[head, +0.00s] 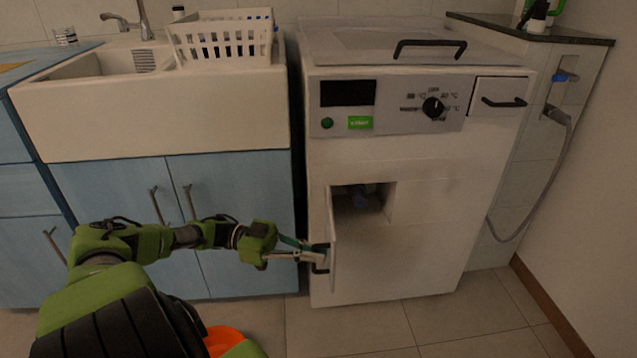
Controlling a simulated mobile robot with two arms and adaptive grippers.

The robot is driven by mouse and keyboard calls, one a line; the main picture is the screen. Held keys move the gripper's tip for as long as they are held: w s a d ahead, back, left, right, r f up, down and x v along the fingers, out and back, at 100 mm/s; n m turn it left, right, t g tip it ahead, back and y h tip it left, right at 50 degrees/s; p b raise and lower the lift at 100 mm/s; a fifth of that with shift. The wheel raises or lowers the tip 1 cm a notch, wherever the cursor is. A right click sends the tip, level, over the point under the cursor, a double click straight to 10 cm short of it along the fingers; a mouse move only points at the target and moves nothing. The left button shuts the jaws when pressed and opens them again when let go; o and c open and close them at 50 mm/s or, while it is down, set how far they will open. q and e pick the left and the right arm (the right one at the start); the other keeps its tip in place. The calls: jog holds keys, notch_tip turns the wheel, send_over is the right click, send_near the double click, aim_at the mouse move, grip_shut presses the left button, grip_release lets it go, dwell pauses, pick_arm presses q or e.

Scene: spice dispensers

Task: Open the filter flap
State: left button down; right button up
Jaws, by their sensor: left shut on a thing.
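The filter flap (334,237) is a narrow white door low on the left front of the white washing machine (425,240). It stands swung outward at its left side, and the square filter opening (378,202) shows to its right with a dark inside. A small bluish part is dimly visible in the opening. My left gripper (318,256) comes in from the left, in front of the machine, and is shut on the flap's dark handle (320,268). The fingertips partly hide the handle. My right gripper does not show.
Blue cabinets (235,215) with a white sink (150,115) stand left of the machine. A white basket (222,42) sits on the sink. A grey hose (555,180) hangs at the right wall.

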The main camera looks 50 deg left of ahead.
pick_arm(q)
jog(key=shift+a+r, duration=0.1)
jog(key=c, duration=2.5)
grip_release()
jog(key=shift+v, duration=5.95)
